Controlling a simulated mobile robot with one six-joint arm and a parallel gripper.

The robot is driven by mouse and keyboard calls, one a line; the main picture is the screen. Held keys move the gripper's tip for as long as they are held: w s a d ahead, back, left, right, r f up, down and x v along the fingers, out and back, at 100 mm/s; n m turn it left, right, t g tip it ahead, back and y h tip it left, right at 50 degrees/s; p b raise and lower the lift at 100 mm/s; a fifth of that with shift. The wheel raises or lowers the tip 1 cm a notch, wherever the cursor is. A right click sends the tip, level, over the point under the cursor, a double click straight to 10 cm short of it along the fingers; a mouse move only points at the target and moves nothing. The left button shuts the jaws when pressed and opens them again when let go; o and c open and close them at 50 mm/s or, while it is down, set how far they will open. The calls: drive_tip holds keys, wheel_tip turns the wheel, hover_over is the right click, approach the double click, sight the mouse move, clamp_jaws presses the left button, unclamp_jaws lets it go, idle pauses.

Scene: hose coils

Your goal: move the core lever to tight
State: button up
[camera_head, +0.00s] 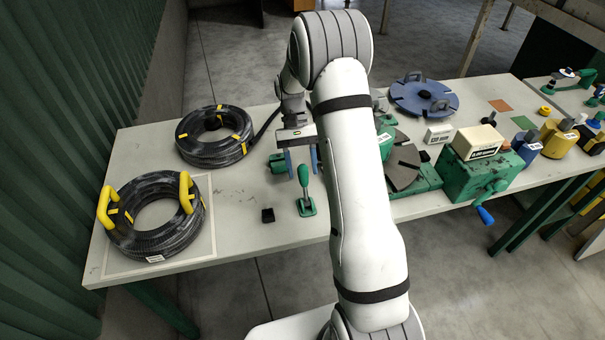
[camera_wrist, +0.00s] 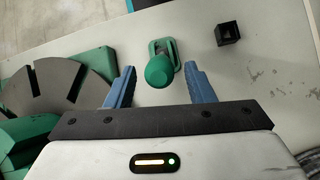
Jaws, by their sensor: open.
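A green lever (camera_head: 305,186) with a rounded knob stands on a small green base plate on the table, leaning slightly in the head view. In the wrist view the green knob (camera_wrist: 160,71) shows from above, between the two blue fingers, with its slotted base behind it. My gripper (camera_head: 301,161) is open, its fingers on either side of the knob with gaps visible in the wrist view (camera_wrist: 159,74). Whether the knob is at fingertip depth is hard to tell. No tight marking is legible.
A small black block (camera_head: 268,215) sits beside the lever. Two black hose coils lie at left, one (camera_head: 153,247) with yellow handles. A green machine with a slotted grey disc (camera_head: 402,168) and a green box with a blue-handled crank (camera_head: 486,215) stand to the right.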

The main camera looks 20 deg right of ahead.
drive_tip(key=v, duration=0.5)
drive_tip(key=shift+w+r+b, duration=0.15)
drive_tip(key=shift+b, duration=0.2)
idle(0.3)
